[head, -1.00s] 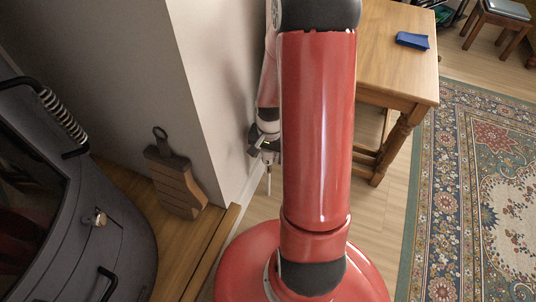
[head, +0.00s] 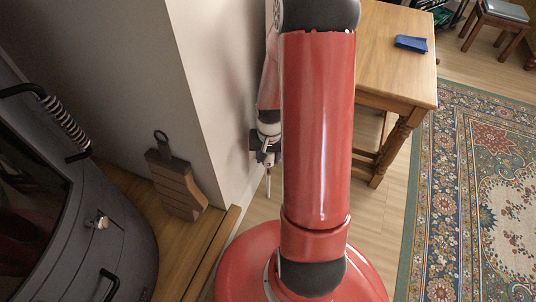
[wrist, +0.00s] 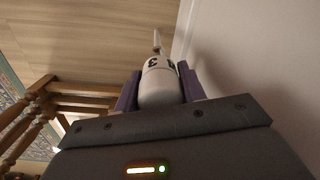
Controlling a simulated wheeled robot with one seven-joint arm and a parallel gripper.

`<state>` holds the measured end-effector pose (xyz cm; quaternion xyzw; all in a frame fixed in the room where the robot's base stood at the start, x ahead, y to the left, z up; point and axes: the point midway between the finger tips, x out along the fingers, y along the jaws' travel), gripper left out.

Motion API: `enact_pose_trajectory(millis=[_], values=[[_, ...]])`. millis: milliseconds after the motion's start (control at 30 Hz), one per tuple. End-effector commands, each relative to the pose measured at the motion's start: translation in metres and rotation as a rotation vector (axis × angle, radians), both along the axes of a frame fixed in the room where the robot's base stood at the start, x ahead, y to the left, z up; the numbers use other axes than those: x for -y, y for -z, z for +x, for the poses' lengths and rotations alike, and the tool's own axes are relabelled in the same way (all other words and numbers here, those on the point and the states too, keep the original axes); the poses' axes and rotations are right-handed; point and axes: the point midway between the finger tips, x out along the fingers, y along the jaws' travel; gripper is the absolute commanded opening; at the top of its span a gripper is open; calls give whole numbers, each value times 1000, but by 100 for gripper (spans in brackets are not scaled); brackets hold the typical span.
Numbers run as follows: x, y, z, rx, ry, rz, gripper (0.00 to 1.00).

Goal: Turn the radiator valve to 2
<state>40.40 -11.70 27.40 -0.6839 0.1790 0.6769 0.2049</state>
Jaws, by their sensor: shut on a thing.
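In the wrist view the white valve head (wrist: 160,86) sits between the two purple fingers of my gripper (wrist: 158,74), which is shut on it. Dark marks show near the far end of the valve head; one looks like a 3, the other is unclear. A thin pipe (wrist: 157,40) runs on from the valve towards the floor. In the head view my gripper (head: 265,156) is low beside the wall, partly behind my red arm, and the valve head itself is hard to make out.
The pale wall (head: 222,90) is close beside my gripper. A wooden table (head: 395,60) with a blue object (head: 411,43) stands to the right. A dark stove (head: 70,210) and a wooden board (head: 176,185) are at the left. A patterned rug (head: 475,190) lies right.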

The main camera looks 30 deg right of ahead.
Motion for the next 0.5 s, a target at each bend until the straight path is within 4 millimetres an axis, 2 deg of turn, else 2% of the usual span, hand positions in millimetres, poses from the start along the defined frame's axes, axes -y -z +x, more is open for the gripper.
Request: enact_pose_trajectory(millis=[267, 300, 433, 500], values=[[0, 0, 0, 0, -10, 0, 18], [0, 0, 0, 0, -10, 0, 43], [0, 0, 0, 0, -9, 0, 60], [0, 0, 0, 0, -9, 0, 62]])
